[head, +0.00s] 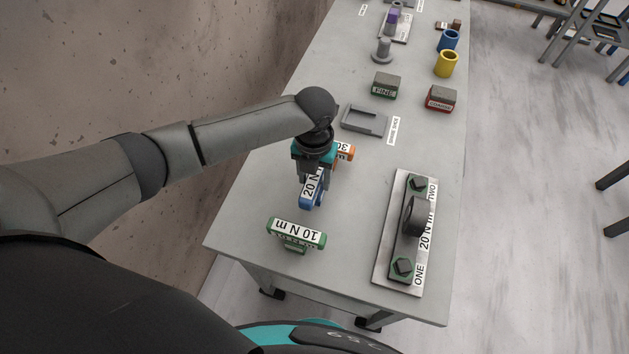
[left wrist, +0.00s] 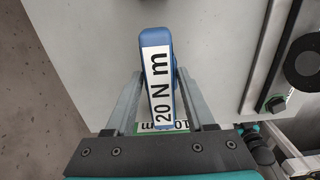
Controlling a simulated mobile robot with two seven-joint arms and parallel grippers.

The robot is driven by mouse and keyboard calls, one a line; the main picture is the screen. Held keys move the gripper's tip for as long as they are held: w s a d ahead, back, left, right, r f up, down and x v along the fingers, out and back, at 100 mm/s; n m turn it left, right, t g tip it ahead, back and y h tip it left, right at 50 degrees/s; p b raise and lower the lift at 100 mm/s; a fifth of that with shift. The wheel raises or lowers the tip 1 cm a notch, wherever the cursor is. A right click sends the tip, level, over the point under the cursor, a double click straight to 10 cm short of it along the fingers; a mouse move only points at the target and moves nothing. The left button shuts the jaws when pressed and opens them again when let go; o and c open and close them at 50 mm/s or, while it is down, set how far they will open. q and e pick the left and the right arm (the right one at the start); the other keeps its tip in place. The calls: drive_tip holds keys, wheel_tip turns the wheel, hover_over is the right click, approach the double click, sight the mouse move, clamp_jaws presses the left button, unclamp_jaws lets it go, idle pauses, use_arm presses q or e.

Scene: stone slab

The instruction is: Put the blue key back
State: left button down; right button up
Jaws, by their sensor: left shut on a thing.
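The blue key (head: 317,196), with a white "20 N m" label, is between the fingers of my left gripper (head: 314,180). In the left wrist view the blue key (left wrist: 154,42) sits upright in the picture between the two grey fingers of my left gripper (left wrist: 158,98), which is shut on it. The green "10 N m" key (head: 297,233) is nearer the front edge, and an orange key (head: 345,152) is just behind the gripper, partly hidden. The blue key's lower part is hidden, so I cannot tell whether it touches the table.
To the right lies a metal plate (head: 388,255) with green bolts marked ONE and TWO and a dark round part between them. Farther back are a grey tray (head: 363,119), the FINE block (head: 386,86), a red-based block (head: 441,98) and yellow and blue cups.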

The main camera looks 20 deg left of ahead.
use_arm(q)
drive_tip(key=shift+f, duration=1.05)
drive_tip(key=shift+f, duration=0.1)
drive_tip(key=shift+c, duration=1.3)
unclamp_jaws()
wheel_tip(320, 180, up, 12)
drive_tip(key=shift+r+p, duration=0.1)
drive_tip(key=shift+p, duration=0.45)
drive_tip(key=shift+s, duration=0.15)
